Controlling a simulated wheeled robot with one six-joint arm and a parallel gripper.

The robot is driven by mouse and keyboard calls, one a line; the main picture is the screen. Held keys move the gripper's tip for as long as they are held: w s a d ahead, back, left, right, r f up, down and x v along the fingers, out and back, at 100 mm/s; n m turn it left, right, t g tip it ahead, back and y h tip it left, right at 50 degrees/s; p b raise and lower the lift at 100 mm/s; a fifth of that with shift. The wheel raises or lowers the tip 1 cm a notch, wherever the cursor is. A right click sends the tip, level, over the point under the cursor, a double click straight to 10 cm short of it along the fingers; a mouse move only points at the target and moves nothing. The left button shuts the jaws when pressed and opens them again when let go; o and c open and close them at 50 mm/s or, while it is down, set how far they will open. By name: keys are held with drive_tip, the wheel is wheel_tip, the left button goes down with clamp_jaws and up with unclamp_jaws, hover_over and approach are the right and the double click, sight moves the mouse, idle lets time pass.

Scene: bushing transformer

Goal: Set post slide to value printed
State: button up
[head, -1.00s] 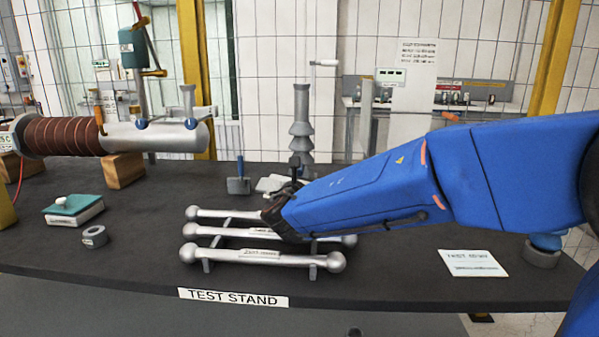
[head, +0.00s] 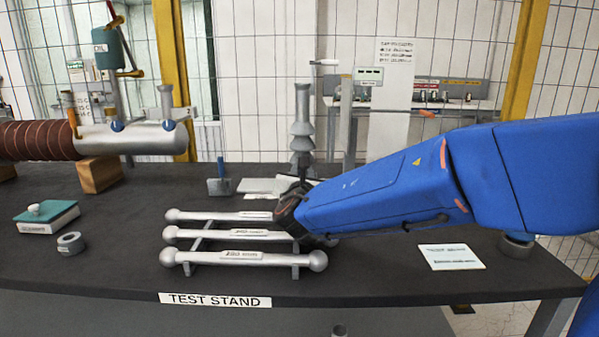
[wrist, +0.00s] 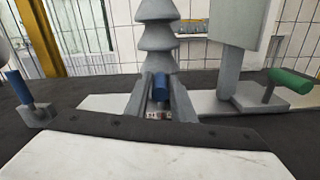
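In the wrist view the ribbed post (wrist: 155,35) rises straight ahead of my gripper (wrist: 161,80). A blue handle (wrist: 160,87) shows between the two grey fingers, low in front of the post. The fingers stand apart; whether they touch the handle cannot be told. A small marked strip (wrist: 158,115) shows below the handle, too small to read. In the head view my arm hides the foot of the post.
Three silver bars (head: 245,258) lie on a rack in front of my gripper. A printed card (head: 451,257) lies at the right. A blue-handled tool (head: 220,180) stands left of the post. A green handle (wrist: 289,80) stands right of it. A wall notice (head: 395,65) hangs behind.

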drive_tip(key=shift+o, duration=0.9)
drive_tip(key=s, duration=1.7)
drive_tip(key=shift+s+a, duration=0.2)
drive_tip(key=shift+a, duration=0.1)
